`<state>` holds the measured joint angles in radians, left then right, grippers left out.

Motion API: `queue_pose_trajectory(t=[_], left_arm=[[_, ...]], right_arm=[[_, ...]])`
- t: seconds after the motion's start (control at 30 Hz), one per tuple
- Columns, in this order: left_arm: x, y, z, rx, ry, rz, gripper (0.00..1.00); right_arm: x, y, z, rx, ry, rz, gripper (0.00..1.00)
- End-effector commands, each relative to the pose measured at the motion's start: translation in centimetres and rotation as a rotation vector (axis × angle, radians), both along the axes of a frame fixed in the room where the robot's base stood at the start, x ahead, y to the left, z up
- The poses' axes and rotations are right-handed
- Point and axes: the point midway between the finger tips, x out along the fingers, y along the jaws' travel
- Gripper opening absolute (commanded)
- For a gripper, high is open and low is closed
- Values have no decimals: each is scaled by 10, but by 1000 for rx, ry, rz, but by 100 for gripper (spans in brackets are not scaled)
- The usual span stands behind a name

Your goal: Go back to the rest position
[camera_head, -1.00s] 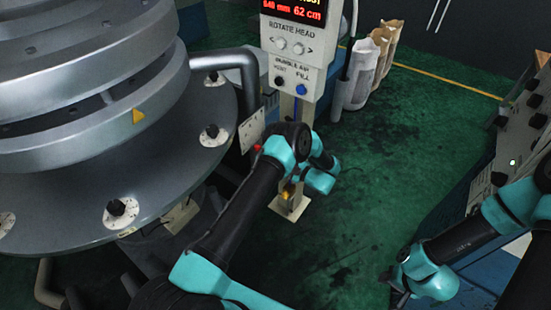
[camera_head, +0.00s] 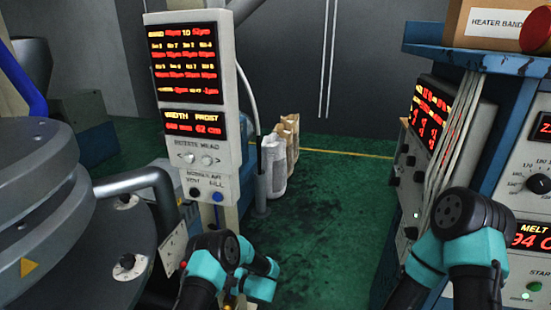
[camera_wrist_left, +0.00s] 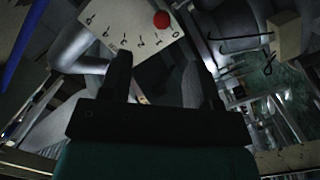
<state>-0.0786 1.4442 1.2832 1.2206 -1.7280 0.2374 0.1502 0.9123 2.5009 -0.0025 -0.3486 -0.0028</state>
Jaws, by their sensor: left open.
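My left arm (camera_head: 225,265) comes in at the bottom of the head view, in front of the lower end of the white control box (camera_head: 190,145). Its jaws are not clearly visible there. In the left wrist view the two dark fingers of my left gripper (camera_wrist_left: 168,80) stand apart with nothing between them. A pale plate with a red button (camera_wrist_left: 161,19) and several dark marks lies beyond the fingers. My right arm (camera_head: 462,235) is at the lower right, bent downward. Its gripper is outside the picture.
The round grey die (camera_head: 45,190) with dial knobs fills the left. A grey pipe (camera_head: 130,182) runs beside it. Pale sacks (camera_head: 274,167) stand behind the control box. A blue cabinet (camera_head: 510,110) with displays stands at right. Green floor (camera_head: 330,220) is open between.

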Motion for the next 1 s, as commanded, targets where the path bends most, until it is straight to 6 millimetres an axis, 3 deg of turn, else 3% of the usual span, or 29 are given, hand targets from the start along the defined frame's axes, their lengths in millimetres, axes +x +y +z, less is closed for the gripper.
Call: queue_pose_trajectory(t=[0.23,0.37,0.47,0.67,0.9,1.0], left_arm=[[1,26,-13,-123,225,-378,56],[-15,28,-23,-205,385,-604,56],[-38,24,-31,-271,516,-775,56],[-112,8,-38,-412,799,-1115,56],[-239,-11,-23,-583,1145,-1511,56],[-282,-15,-13,-633,1246,-1626,56]], right_arm=[[0,0,0,0,0,0,43],[0,0,0,0,0,0,43],[0,0,0,0,0,0,43],[0,0,0,0,0,0,43],[0,0,0,0,0,0,43],[0,0,0,0,0,0,43]])
